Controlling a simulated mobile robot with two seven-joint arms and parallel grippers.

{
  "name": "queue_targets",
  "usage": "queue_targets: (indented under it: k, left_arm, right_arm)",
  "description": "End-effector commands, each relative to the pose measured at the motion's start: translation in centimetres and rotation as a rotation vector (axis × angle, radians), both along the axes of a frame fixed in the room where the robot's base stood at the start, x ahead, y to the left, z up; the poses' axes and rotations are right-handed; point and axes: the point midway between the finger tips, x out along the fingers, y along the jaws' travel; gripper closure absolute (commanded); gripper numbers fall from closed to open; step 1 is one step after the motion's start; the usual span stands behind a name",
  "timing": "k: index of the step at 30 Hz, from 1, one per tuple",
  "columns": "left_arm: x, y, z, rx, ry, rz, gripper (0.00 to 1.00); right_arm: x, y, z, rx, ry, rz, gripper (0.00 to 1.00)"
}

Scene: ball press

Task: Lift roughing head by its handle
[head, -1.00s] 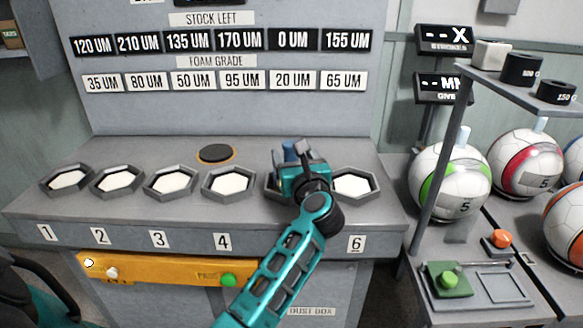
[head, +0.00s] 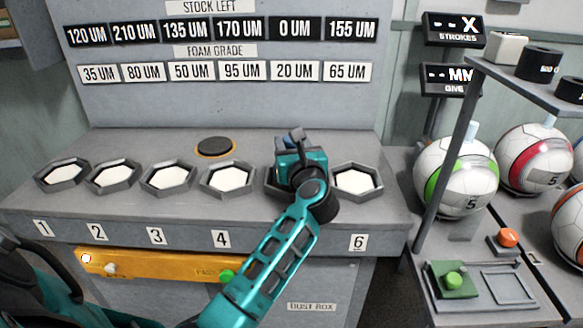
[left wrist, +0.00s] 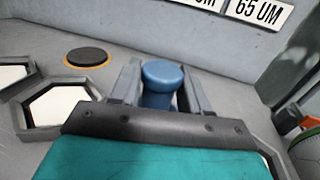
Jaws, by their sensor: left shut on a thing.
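The roughing head shows only as its blue round-topped handle (left wrist: 163,88) in the left wrist view. A small bit of the blue handle (head: 290,139) shows behind my gripper in the head view. My left gripper (head: 298,158) is over the fifth hexagonal nest (head: 273,186), and its two grey fingers (left wrist: 162,92) are shut on the handle, one on each side. The lower part of the head is hidden by the gripper, so I cannot tell whether it touches the nest. My right gripper is not in view.
Other hexagonal nests with white pads stand along the counter, such as number 4 (head: 228,180) and number 6 (head: 357,181). A black disc (head: 215,146) lies behind them. A shelf post (head: 450,150) and several balls (head: 456,178) stand to the right.

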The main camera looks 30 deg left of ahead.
Motion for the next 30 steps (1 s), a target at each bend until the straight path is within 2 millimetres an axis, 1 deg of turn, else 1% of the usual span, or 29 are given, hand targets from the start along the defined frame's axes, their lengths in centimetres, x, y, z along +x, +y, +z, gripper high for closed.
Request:
queue_targets:
  k: [1, 7, 19, 20, 26, 30]
  left_arm:
    - [-0.01, 0.01, 0.0, 0.0, 0.0, 0.001, 0.81]
    - [-0.01, 0.01, 0.01, 0.0, 0.0, 0.001, 1.0]
    - [-0.01, 0.02, 0.02, -0.001, -0.001, 0.001, 1.0]
    - [0.03, 0.03, 0.43, 0.004, -0.008, 0.0, 1.0]
    - [0.03, 0.03, 0.43, 0.004, -0.008, 0.0, 1.0]
    - [0.04, 0.02, 0.83, 0.003, -0.008, 0.0, 1.0]
  right_arm:
    - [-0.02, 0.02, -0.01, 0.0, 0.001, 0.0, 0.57]
    - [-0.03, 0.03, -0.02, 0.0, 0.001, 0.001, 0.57]
    - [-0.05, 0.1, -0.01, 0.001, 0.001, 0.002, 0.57]
    - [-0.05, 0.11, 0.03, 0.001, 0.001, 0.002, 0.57]
    - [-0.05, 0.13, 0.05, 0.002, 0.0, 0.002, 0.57]
    - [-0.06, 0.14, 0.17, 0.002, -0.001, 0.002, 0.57]
